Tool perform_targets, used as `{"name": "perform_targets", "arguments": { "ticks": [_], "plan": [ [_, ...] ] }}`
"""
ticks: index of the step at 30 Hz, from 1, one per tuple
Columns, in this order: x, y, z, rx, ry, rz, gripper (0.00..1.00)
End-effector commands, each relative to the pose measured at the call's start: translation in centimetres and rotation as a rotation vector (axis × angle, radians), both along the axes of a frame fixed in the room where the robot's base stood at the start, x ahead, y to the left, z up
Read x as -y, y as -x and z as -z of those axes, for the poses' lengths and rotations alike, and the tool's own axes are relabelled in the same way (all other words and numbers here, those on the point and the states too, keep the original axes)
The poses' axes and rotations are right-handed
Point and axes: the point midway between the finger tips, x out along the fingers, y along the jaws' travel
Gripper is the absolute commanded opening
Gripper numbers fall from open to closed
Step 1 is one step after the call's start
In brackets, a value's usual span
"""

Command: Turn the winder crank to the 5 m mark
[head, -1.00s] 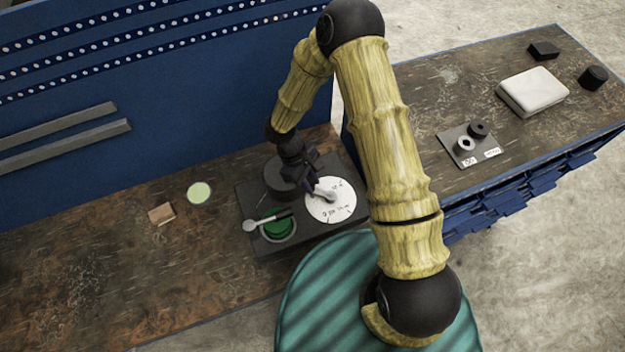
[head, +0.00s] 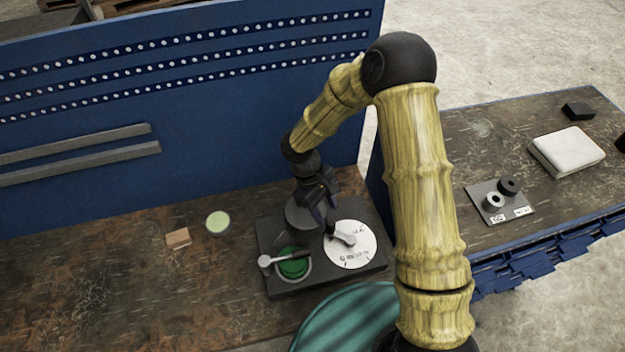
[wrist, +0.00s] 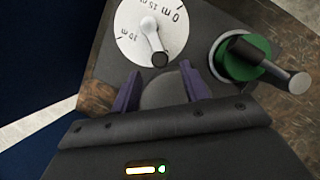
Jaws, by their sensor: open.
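The winder is a dark base plate (head: 372,273) on the bench. It carries a white dial (head: 352,257) with metre marks, also in the wrist view (wrist: 130,22). A pale crank arm (head: 345,238) with a black end knob (wrist: 158,60) lies across the dial; in the wrist view the knob points towards my gripper. I cannot read which mark it meets. My gripper (head: 325,212) is open and empty, close beside the dial at its far left. In the wrist view my gripper (wrist: 160,88) has its purple fingers apart, short of the knob, with a dark drum behind them.
A green reel (head: 293,264) with a dark arm and grey knob (head: 265,261) sits left of the dial. A wooden block (head: 178,238) and a pale green disc (head: 218,223) lie further left. A blue panel (head: 220,130) stands behind. The front left bench is clear.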

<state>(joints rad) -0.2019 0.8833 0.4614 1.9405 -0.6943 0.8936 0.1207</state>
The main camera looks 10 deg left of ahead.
Motion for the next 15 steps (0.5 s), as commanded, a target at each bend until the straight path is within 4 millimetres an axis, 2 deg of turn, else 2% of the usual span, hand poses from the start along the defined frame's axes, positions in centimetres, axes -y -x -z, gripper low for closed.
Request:
{"name": "perform_targets", "arguments": {
  "ticks": [15],
  "plan": [
    [-3.3, -2.1, -9.1, 0.005, -0.002, 0.000, 0.45]
  ]
}}
